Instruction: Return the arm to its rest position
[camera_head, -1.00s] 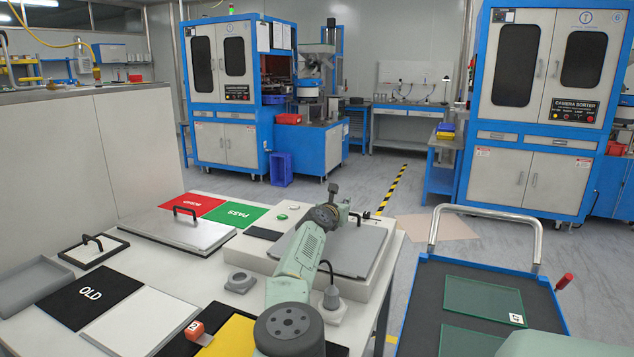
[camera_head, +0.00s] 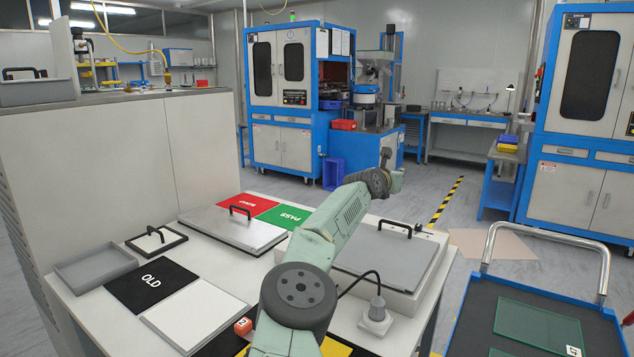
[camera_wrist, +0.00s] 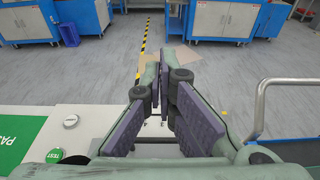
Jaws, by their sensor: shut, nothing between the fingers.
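My arm reaches out over the white worktable (camera_head: 95,305) in the head view. My gripper (camera_head: 386,158) is at its far end, raised above the back of the grey lidded box (camera_head: 395,255). In the wrist view my gripper (camera_wrist: 164,75) shows two dark-padded fingers, shut with nothing held. The floor and the table's edge lie beyond the fingers. Part of the box is hidden behind my arm in the head view.
A metal lid with a handle (camera_head: 215,232), red mat (camera_head: 243,205), green PASS mat (camera_head: 284,217), OLD mat (camera_head: 150,285) and grey tray (camera_head: 95,268) lie on the table. A trolley with glass plates (camera_head: 540,330) stands right. Sorter machines stand behind.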

